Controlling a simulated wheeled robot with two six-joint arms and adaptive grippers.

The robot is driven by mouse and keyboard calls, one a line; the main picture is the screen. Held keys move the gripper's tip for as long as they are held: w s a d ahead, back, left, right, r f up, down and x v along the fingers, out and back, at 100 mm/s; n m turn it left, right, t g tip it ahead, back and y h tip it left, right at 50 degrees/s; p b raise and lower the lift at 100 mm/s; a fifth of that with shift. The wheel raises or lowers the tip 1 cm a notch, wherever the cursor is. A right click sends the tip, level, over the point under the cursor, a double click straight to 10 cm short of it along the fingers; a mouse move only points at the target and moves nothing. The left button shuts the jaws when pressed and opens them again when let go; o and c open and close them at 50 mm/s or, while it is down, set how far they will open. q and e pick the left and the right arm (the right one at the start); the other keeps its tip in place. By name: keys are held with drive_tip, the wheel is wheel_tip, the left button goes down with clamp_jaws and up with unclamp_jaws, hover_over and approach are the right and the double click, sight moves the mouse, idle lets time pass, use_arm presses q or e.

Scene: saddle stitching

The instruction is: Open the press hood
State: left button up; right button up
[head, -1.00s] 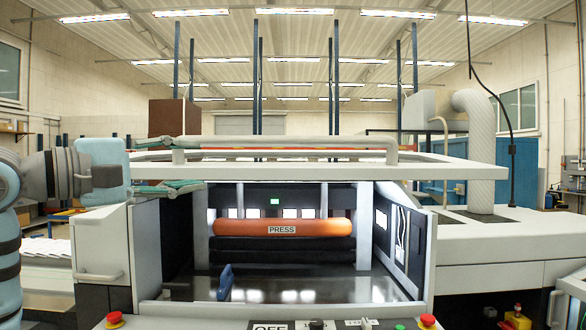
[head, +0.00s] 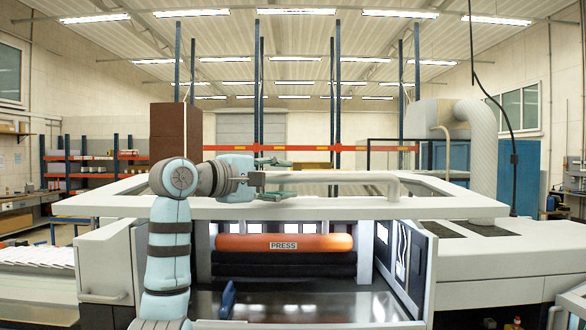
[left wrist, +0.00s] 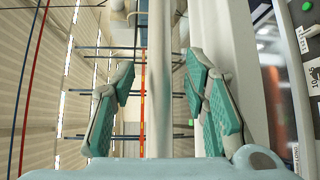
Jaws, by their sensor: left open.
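The press hood (head: 330,208) is a pale frame lying roughly level above the dark press opening. A pale bar handle (head: 345,178) runs along its front part and bends down at its right end. My left gripper (head: 277,177) is open at the handle's left part, one finger above the bar and one below. In the left wrist view the handle (left wrist: 160,60) passes between the two open green-padded fingers, with visible gaps on both sides. The hood's front rail (left wrist: 238,60) runs beside it. My right gripper is not in view.
Under the hood are an orange roller (head: 325,243) marked PRESS and dark side walls. A pale ribbed duct (head: 484,160) stands at the right. White stacks (head: 35,256) lie at the left. The space above the hood is clear.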

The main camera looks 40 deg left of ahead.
sight(289, 179)
use_arm(q)
drive_tip(key=w, duration=0.2)
drive_tip(key=w+d+p, duration=0.1)
drive_tip(key=w, duration=0.1)
drive_tip(key=shift+w+f, duration=0.1)
drive_tip(key=shift+w, duration=0.15)
drive_tip(key=shift+s, duration=0.2)
drive_tip(key=shift+c, duration=0.6)
drive_tip(key=shift+s+a, duration=0.1)
drive_tip(key=shift+a, duration=0.05)
clamp_jaws()
